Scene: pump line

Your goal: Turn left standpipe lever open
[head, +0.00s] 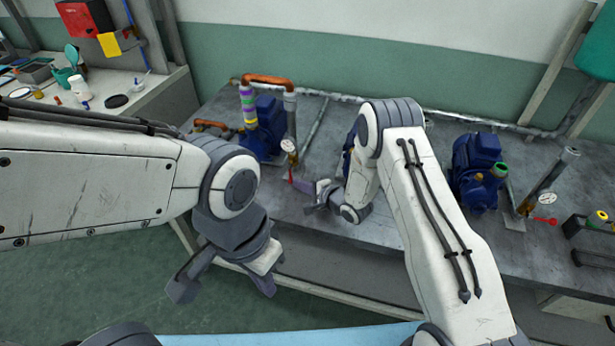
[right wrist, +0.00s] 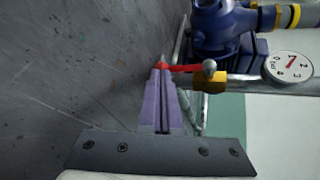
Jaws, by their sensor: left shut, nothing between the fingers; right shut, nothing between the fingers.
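The left standpipe (head: 290,115) stands by the left blue pump, with a round gauge (head: 289,146) on it. Its red lever (head: 290,175) hangs down in the head view. In the right wrist view the red lever (right wrist: 182,68) runs sideways from the brass valve (right wrist: 210,82). My right gripper (head: 312,194) is shut and empty; its purple fingertips (right wrist: 160,72) are at the free end of the lever, touching or very close. The wrist view also shows the gauge (right wrist: 289,67). My left gripper (head: 222,285) is shut and empty, in front of the bench edge, away from the standpipe.
The left pump (head: 265,128) and copper pipe (head: 268,79) are behind the lever. At right are another pump (head: 478,172), a second standpipe (head: 550,178) and its red lever (head: 545,221). A cluttered side table (head: 150,82) stands at left.

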